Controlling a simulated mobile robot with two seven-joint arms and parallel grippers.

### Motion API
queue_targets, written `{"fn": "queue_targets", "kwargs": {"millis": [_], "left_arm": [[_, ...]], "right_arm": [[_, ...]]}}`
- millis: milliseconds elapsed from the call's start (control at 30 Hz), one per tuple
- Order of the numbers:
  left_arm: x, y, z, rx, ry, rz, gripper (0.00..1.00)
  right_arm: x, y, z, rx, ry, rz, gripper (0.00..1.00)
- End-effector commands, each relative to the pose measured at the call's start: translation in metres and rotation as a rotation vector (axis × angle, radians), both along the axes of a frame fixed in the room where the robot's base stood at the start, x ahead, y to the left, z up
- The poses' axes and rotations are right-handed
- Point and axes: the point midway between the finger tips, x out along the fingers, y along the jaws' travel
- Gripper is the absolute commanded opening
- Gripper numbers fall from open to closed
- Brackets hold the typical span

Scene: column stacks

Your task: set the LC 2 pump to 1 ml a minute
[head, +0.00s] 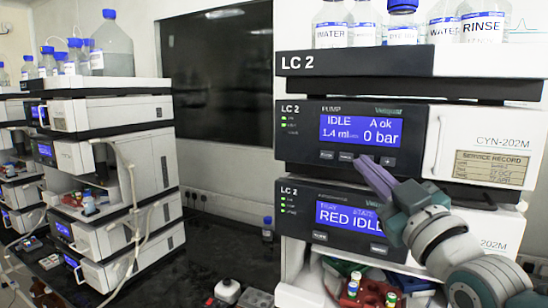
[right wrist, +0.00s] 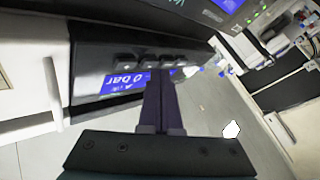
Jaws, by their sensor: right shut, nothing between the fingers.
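The LC 2 pump (head: 425,112) is the upper module of the right stack. Its blue display (head: 360,130) reads IDLE, A ok, 1.4 ml and 0 bar; it also shows upside down in the right wrist view (right wrist: 122,92). A row of small dark buttons (head: 327,155) sits below the display. My right gripper (head: 361,162) is shut and empty, its purple fingertips at this row, over or just before the buttons right of centre. I cannot tell whether they touch. In the right wrist view the fingertips (right wrist: 158,74) also point at the button row. My left gripper is out of view.
Below the pump is another LC 2 module (head: 340,212) reading RED IDLE. Bottles, including a RINSE bottle (head: 484,25), stand on the top tray. A red vial rack (head: 368,293) lies below my right arm. Another column stack (head: 100,150) stands left, past a dark bench.

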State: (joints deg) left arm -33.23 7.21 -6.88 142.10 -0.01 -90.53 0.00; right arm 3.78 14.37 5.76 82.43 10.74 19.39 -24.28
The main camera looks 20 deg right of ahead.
Motion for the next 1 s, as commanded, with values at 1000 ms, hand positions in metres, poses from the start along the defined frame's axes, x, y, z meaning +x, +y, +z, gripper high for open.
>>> {"fn": "queue_targets", "kwargs": {"millis": [1000], "left_arm": [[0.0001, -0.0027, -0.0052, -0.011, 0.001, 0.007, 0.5]], "right_arm": [[0.0052, -0.0061, -0.0004, 0.001, 0.001, 0.0, 0.0]]}}
